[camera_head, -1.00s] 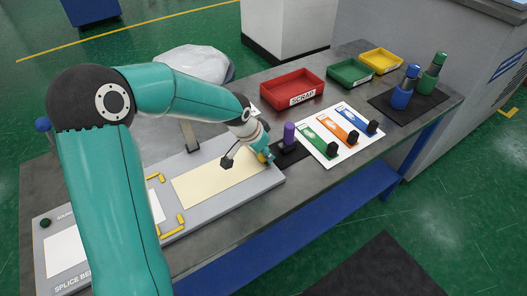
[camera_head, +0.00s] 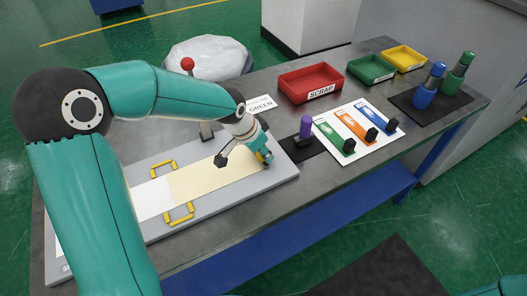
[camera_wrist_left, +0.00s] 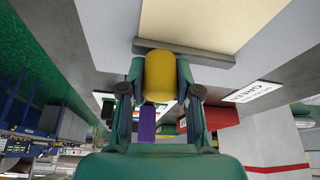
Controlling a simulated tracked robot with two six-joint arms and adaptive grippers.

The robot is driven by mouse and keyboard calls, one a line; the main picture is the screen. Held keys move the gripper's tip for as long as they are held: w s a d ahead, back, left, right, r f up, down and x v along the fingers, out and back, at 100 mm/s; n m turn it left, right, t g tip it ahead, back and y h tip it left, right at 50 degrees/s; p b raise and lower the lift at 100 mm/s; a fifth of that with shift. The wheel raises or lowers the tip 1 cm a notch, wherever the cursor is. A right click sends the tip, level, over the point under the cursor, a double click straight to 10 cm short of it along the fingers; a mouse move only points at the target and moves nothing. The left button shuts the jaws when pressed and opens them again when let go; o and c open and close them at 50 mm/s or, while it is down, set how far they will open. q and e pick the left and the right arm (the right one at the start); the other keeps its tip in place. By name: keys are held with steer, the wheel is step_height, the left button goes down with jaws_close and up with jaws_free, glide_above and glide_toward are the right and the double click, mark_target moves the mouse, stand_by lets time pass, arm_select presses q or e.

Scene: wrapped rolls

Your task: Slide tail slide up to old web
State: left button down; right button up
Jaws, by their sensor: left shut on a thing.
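My left gripper (camera_head: 264,158) is shut on a yellow knob (camera_wrist_left: 160,76) at the right end of a cream sheet (camera_head: 215,177) on the grey splice board (camera_head: 232,202). In the left wrist view, the knob sits between both fingers, beside a grey bar (camera_wrist_left: 185,52) along the sheet's edge. The old web looks to be the white sheet (camera_head: 152,199) to the left, partly hidden by my left arm. The cream sheet's left edge appears to meet it between two yellow brackets (camera_head: 180,214). My right gripper is out of view.
A purple-topped tool (camera_head: 305,128) stands on a dark mat just right of the board. Farther right are a white card with colored strips (camera_head: 349,122), a red scrap bin (camera_head: 311,82), green (camera_head: 371,70) and yellow (camera_head: 405,58) bins, and blue (camera_head: 424,95) and green bottles.

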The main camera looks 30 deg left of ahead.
arm_select(q)
steer(key=shift+s+a+f, duration=0.1)
steer(key=shift+s, duration=0.1)
steer(key=c, duration=1.1)
jaws_free()
steer(key=shift+s, duration=0.1)
steer(key=o, duration=0.3)
steer(key=shift+s, duration=0.1)
steer(key=v, duration=1.2)
steer(key=shift+w, duration=0.25)
